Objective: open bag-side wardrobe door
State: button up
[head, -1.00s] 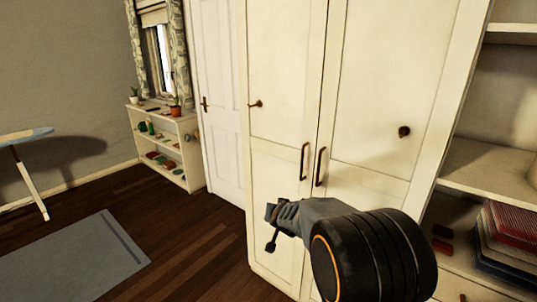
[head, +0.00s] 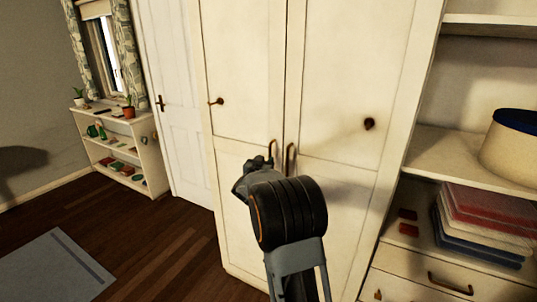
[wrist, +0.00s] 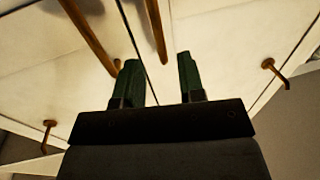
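A cream wardrobe stands ahead with two closed doors, a left door (head: 240,75) and a right door (head: 335,75). Each has a long brown handle by the centre seam: the left handle (head: 273,150) and the right handle (head: 290,160). No bag is in view, so I cannot tell which door is bag-side. My gripper (head: 262,163) is in front of the left door, close to the left handle, partly hidden by my wrist. In the wrist view, its two green fingers (wrist: 160,80) are apart with nothing gripped. Both handles show just beyond the fingertips.
A brown hook (head: 217,101) is on the left door and another (head: 369,123) on the right. Open shelves (head: 440,150) with folded cloth (head: 490,215) and a basket (head: 510,148) stand at right. A white room door (head: 175,90) and low bookcase (head: 150,160) are at left, with free floor.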

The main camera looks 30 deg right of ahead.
aim_at(270, 154)
jog(key=x, duration=0.6)
jog(key=shift+w+d+p, duration=0.1)
jog(key=shift+d+p, duration=0.2)
jog(key=shift+p, duration=0.1)
jog(key=shift+c, duration=0.3)
grip_shut()
